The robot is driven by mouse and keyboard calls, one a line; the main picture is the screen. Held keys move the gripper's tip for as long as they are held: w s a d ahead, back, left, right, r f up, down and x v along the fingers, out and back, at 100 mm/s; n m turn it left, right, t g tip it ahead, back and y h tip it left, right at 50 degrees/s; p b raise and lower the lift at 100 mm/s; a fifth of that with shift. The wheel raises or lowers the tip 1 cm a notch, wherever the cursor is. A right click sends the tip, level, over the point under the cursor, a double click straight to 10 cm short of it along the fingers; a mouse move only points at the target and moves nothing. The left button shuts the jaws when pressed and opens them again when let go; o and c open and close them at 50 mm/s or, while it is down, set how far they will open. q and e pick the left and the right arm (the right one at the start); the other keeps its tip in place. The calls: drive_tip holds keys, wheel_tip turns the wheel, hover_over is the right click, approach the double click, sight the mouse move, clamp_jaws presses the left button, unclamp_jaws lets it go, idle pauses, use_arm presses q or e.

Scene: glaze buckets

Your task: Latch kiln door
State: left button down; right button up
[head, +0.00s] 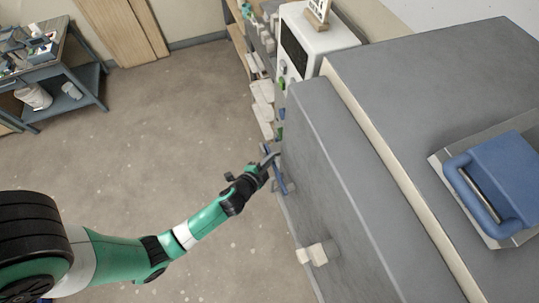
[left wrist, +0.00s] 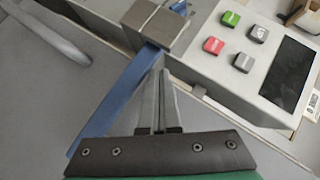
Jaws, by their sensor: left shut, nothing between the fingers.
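The grey kiln (head: 440,90) fills the right side of the head view. Its door (head: 345,190) is a grey slab on the left face, with a cream strip between door and body. A blue latch bar (head: 280,177) is on the door's outer side; it crosses the left wrist view (left wrist: 118,95) diagonally. Its upper end meets a metal catch block (left wrist: 160,25); I cannot tell whether it is seated there. My left gripper (head: 273,160) is shut and empty, its fingertips close beside the bar in the left wrist view (left wrist: 161,75); contact is unclear. My right gripper is not in view.
A control panel (left wrist: 275,50) with green, red and grey buttons is right of my fingers. A white post (head: 318,253) sticks out from the door's near part. A blue handle (head: 500,180) is on the kiln top. Open floor (head: 170,130) lies left; a workbench (head: 60,70) stands beyond.

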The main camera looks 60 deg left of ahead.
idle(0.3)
use_arm(q)
drive_tip(key=s+a+r+p, duration=0.1)
drive_tip(key=s+r+p, duration=0.6)
drive_tip(key=r, duration=0.4)
drive_tip(key=shift+a+p, duration=0.25)
drive_tip(key=shift+p, duration=0.15)
